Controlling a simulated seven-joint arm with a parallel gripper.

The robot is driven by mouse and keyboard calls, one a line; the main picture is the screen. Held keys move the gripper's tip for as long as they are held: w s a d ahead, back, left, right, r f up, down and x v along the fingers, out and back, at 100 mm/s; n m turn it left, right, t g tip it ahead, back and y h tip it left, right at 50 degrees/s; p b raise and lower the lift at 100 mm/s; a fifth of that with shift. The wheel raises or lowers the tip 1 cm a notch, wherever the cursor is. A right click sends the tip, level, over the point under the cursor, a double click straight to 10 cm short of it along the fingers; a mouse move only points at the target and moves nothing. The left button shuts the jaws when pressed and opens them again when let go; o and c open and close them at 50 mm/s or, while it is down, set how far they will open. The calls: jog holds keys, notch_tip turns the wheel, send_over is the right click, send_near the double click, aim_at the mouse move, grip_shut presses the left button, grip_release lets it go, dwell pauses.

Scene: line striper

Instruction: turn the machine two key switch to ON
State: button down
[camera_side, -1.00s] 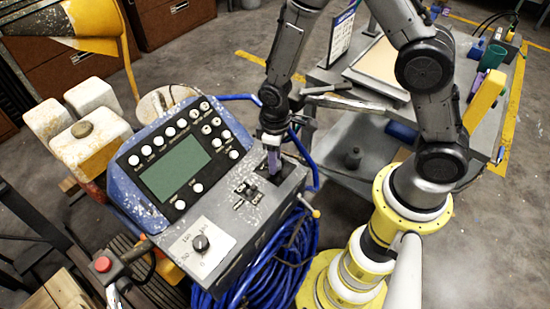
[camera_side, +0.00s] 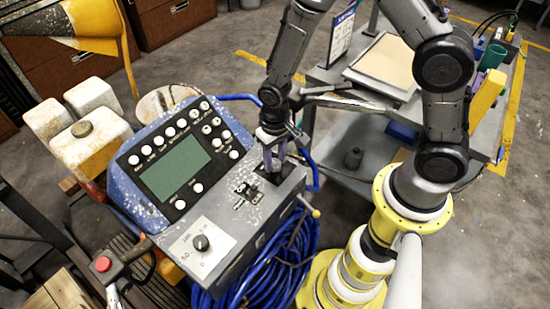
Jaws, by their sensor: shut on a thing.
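The line striper's control box (camera_side: 228,222) carries a dark recess (camera_side: 283,178) at its upper right end. My gripper (camera_side: 274,168) points down into this recess, its purplish fingers close together. It is shut on what appears to be the key switch there. The key itself is hidden by the fingers and too small to make out, so its ON or OFF position cannot be read.
Small black switches (camera_side: 245,193) sit just left of my gripper. A black knob (camera_side: 201,243) on a white plate is nearer the front. The display panel (camera_side: 175,168) stands behind left. A grey cart (camera_side: 350,150) is at the right, and blue hose (camera_side: 270,265) hangs below.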

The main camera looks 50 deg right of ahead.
aim_at(275, 163)
jog(key=m, duration=0.4)
jog(key=shift+m, duration=0.3)
jog(key=shift+r, duration=0.1)
dwell(0.4)
jog(key=shift+c, duration=2.2)
grip_release()
notch_tip(275, 163, up, 14)
